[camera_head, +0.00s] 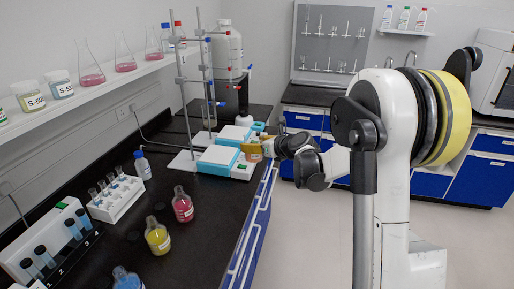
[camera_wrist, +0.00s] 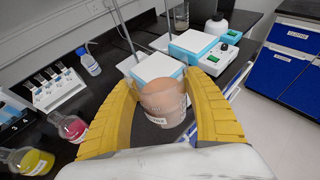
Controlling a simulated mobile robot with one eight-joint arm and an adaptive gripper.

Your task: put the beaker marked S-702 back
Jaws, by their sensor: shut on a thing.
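A clear beaker (camera_wrist: 163,108) with a peach-brown tint stands between the two yellow fingers of my gripper (camera_wrist: 162,80) in the wrist view. The fingers press on its left and right sides. Its mark is too small to read. In the head view my gripper (camera_head: 256,149) is over the bench's right edge, beside the front blue-and-white hotplate (camera_head: 217,160); the beaker is hard to make out there. Two beakers with S- labels (camera_head: 30,97) (camera_head: 61,84) stand on the white wall shelf (camera_head: 110,85).
A second hotplate (camera_head: 233,136) and clamp stands are behind the front one. Bottles of red (camera_head: 183,206), yellow (camera_head: 157,237) and blue (camera_head: 127,279) liquid stand near the bench front. A white tube rack (camera_head: 117,200) is at left. Flasks (camera_head: 89,66) share the shelf.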

